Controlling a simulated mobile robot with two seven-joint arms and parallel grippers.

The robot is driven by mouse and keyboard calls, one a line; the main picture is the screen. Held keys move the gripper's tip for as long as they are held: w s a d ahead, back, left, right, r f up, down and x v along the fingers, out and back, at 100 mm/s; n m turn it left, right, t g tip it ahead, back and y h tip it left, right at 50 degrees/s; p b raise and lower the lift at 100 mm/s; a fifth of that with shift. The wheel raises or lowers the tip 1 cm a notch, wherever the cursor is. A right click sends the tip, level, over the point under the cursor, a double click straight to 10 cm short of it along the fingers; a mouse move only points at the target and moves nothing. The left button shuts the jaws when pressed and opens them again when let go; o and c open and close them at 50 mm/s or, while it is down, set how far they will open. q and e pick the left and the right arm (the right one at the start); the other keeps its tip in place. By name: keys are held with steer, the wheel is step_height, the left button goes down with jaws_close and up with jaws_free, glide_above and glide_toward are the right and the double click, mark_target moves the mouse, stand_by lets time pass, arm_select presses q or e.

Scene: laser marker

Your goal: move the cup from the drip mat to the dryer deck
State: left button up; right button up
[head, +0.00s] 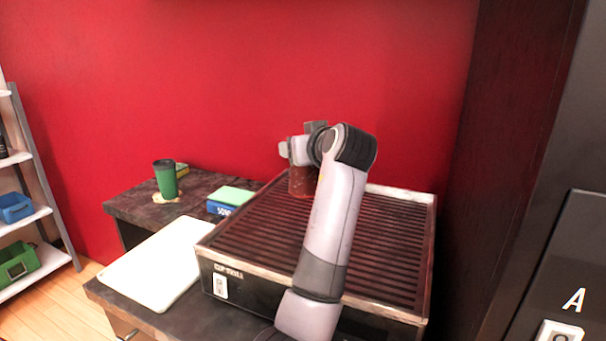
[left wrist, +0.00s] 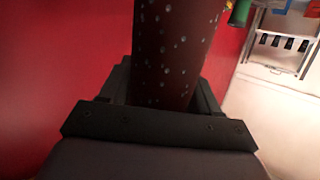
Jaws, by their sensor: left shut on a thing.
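The cup (head: 301,182) is dark red with pale water drops, at the far left part of the slatted dryer deck (head: 375,235). My left gripper (head: 298,150) is shut on it near its top, partly hidden behind my wrist. In the left wrist view the cup (left wrist: 172,45) stands between the jaws (left wrist: 160,95). I cannot tell whether its base touches the slats or hangs just above them. The pale flat mat (head: 155,265), which looks like the drip mat, lies bare on the counter left of the dryer. My right gripper is not in view.
A green cup (head: 165,178) with a dark rim stands on a small coaster on the back left counter. A blue and green box (head: 230,200) sits beside the dryer. Red wall is close behind; a dark panel (head: 515,150) bounds the right. The deck's right side is clear.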

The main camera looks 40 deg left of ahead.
mark_target(303, 174)
arm_select(q)
steer(key=shift+f, duration=2.9)
steer(key=shift+f, duration=0.1)
steer(key=o, duration=1.2)
steer(key=shift+o, duration=0.2)
